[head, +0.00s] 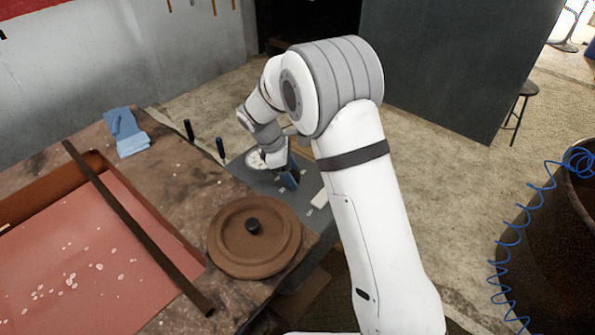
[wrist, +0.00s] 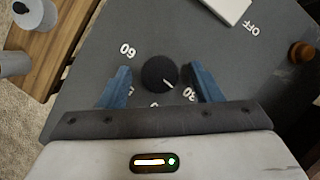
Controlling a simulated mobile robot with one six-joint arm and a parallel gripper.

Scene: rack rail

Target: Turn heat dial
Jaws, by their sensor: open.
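The heat dial (wrist: 160,74) is a round black knob with a white pointer line on a grey panel (wrist: 100,50). In the wrist view its line points down and right, toward the "30" mark. White marks "60" and "OFF" also show on the panel. My gripper (wrist: 160,84) is open, with one blue finger on each side of the dial and a visible gap at both sides. In the head view my gripper (head: 288,176) is over the grey panel, and the dial is hidden behind it.
A brown round lid (head: 254,258) with a black knob lies on the bench near the panel. A red-lined tray (head: 75,255) with a dark bar across it is at the left. Blue gloves (head: 126,134) lie at the back. An orange-brown knob (wrist: 301,52) stands at the panel's right.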

